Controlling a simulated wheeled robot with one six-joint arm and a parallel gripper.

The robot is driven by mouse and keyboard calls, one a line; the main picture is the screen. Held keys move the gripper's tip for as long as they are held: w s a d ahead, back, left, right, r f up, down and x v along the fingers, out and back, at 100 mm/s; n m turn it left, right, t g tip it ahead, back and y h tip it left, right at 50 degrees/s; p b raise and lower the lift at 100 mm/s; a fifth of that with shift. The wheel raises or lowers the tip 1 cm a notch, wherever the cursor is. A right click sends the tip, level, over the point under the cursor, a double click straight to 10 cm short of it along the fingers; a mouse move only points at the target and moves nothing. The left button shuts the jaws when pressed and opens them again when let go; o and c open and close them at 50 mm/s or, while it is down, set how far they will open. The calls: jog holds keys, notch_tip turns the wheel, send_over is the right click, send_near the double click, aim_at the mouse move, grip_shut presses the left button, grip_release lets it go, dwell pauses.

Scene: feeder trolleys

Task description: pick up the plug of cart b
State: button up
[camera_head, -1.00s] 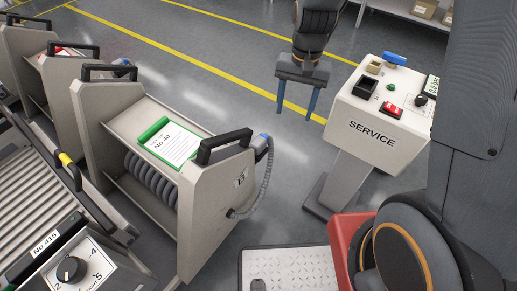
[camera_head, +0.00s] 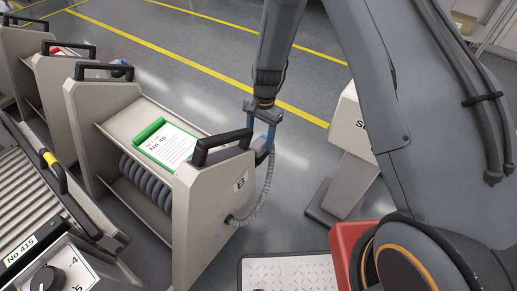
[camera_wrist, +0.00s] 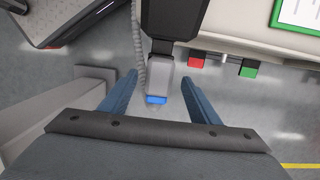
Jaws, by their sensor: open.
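The cart B (camera_head: 205,205) stands left of centre in the head view, with a letter label on its end panel. Its plug (camera_wrist: 162,74), grey with a blue end, sits at the cart's upper end beside the black handle (camera_head: 222,146). A grey ribbed cable (camera_head: 262,195) loops from the plug side down to the end panel. My gripper (camera_head: 259,130) is open above the plug in the head view. In the wrist view the plug lies between the two blue fingers, with gaps on both sides. In the head view the fingers partly hide the plug.
A white service post (camera_head: 350,130) stands to the right, partly hidden by my arm. Other carts (camera_head: 50,75) stand at the far left. A roller conveyor (camera_head: 30,190) and a dial box (camera_head: 55,270) are at the lower left. Open floor lies behind.

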aim_at(259, 142)
jog(key=shift+s+a+f, duration=0.1)
jog(key=shift+s+f, duration=0.1)
jog(key=shift+f, duration=1.55)
grip_shut()
notch_tip(259, 142, up, 10)
jog(key=shift+f, duration=0.2)
notch_tip(259, 142, up, 4)
jog(key=p, duration=0.3)
jog(key=shift+f, duration=0.25)
